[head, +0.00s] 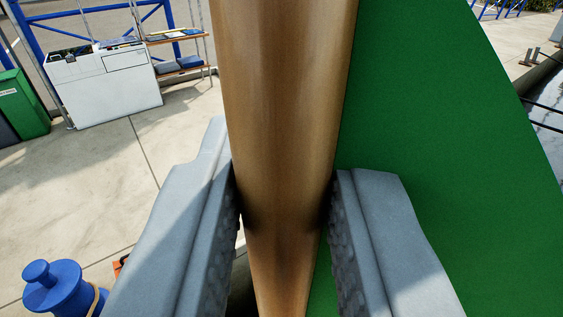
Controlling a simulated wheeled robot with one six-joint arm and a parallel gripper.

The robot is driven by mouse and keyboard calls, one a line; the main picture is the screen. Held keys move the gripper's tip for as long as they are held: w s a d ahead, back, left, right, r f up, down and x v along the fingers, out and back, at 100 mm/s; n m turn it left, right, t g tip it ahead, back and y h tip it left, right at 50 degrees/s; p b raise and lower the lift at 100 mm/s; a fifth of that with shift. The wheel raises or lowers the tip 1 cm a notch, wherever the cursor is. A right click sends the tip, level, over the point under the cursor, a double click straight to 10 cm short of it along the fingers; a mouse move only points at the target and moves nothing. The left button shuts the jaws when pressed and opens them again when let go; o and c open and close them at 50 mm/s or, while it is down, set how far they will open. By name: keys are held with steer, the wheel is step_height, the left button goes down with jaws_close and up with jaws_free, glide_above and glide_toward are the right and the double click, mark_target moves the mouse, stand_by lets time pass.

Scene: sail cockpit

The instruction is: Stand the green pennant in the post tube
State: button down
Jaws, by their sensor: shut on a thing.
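My gripper (286,215) is shut on the brown wooden staff (285,110) of the green pennant. The two grey fingers press on the staff from its left and right sides. The staff runs from the top edge to the bottom edge of the head view, so neither of its ends shows. The green cloth (430,120) spreads to the right of the staff, partly behind the right finger. I cannot make out the post tube in this view.
A blue bollard (60,288) stands at the lower left. A white cabinet (105,85), a shelf rack (180,62) and a green bin (22,103) stand at the back left. Pale paving (100,170) between them is mostly clear. Water (546,130) shows at the right edge.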

step_height(320, 180, down, 10)
stand_by(1.2)
stand_by(0.4)
steer(key=c, duration=1.2)
jaws_free()
steer(key=shift+s, duration=0.1)
steer(key=s, duration=1.7)
steer(key=shift+s, duration=0.15)
